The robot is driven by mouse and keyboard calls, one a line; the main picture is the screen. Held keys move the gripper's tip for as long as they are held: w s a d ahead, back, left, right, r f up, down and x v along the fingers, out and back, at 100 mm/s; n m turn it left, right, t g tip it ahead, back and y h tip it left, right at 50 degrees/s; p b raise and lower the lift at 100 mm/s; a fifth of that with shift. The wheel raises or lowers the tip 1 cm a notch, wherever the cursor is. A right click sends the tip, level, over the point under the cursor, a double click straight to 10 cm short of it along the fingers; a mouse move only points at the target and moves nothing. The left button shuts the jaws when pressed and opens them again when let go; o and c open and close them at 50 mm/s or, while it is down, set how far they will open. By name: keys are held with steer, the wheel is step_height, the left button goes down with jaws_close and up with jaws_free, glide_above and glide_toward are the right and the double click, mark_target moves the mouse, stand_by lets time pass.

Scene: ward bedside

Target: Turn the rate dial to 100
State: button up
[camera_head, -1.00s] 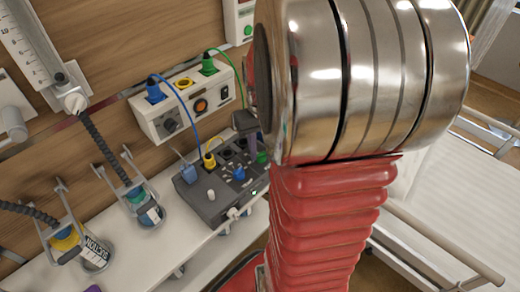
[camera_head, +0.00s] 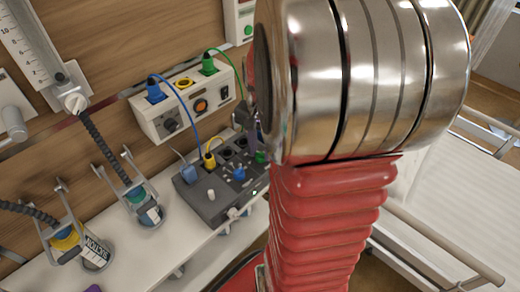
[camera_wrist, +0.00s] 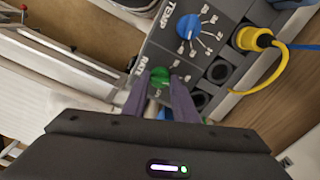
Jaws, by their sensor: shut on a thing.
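The rate dial is a green knob (camera_wrist: 160,78) beside the label RATE on the grey device (camera_wrist: 225,22) in the wrist view. My gripper (camera_wrist: 160,92) has its two purple-grey fingers on either side of the green knob, shut on it. The fingers hide part of the knob and most of its scale, so I cannot read its setting. In the head view the green knob (camera_head: 261,157) shows at the device's right end, partly behind my arm. A blue dial (camera_wrist: 188,27) labelled TEMP with a printed scale is on the same face.
A yellow plug (camera_wrist: 254,39) with its cable sits in the device near empty round sockets. A wall panel (camera_head: 186,103) with blue and green plugs is behind. Bottles in holders (camera_head: 147,213) stand at left, and a bed rail (camera_head: 445,243) is at right.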

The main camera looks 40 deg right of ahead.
mark_target(261, 153)
steer(key=m, duration=0.4)
steer(key=shift+m, duration=0.3)
steer(key=m, duration=0.3)
steer(key=shift+m, duration=0.4)
steer(key=o, duration=1)
steer(key=shift+o, duration=0.2)
step_height(261, 153, up, 14)
steer(key=shift+f, duration=0.15)
stand_by(0.4)
